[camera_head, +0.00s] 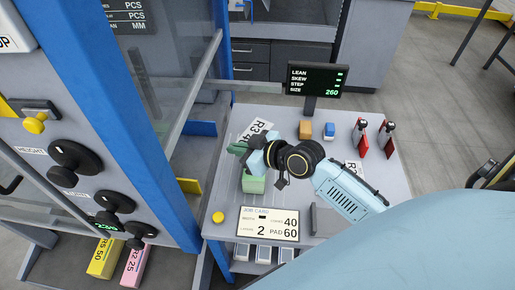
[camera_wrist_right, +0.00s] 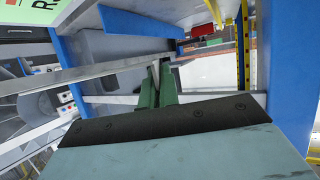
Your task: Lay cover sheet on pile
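My right gripper (camera_head: 238,148) is over the left part of the grey table (camera_head: 232,190). In the right wrist view its two green fingers (camera_wrist_right: 157,85) are close together, with a narrow pale gap or strip between them; I cannot tell whether they hold anything. A white sheet or card marked R340 (camera_head: 258,129) lies just behind the gripper on the table; I cannot tell whether it is the cover sheet. A green block (camera_head: 253,184) shows below the gripper. I cannot make out the pile. My left gripper is out of view.
A blue-framed machine (camera_head: 176,150) with clear panels stands close left of the table. A screen (camera_head: 316,79) rises at the table's back.

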